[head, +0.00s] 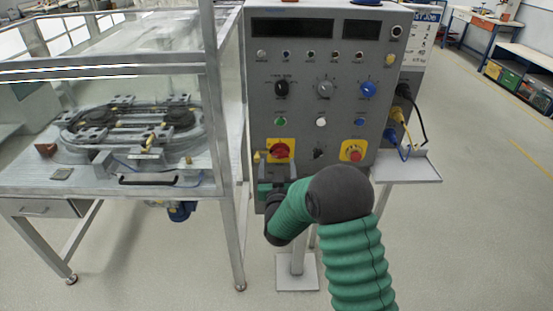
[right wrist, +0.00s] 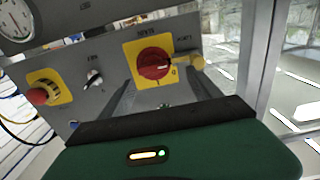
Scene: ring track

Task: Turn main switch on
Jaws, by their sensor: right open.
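The main switch (head: 281,150) is a red rotary knob on a yellow plate at the lower left of the grey control panel (head: 300,105). It shows upright in front of my right gripper in the right wrist view (right wrist: 154,65). My right gripper (right wrist: 163,92) is open and empty. Its two dark fingers point at the panel, one on each side below the knob, with no clear contact. In the head view the right gripper (head: 278,172) is just below the switch and partly hidden by my green arm. My left gripper is not in view.
A brass-coloured piece (right wrist: 190,62) sits beside the switch plate. A red emergency button (head: 354,151) on yellow and a small black switch (head: 319,153) are to the right. The glazed ring track cabinet (head: 130,125) stands left, a small shelf (head: 408,168) right.

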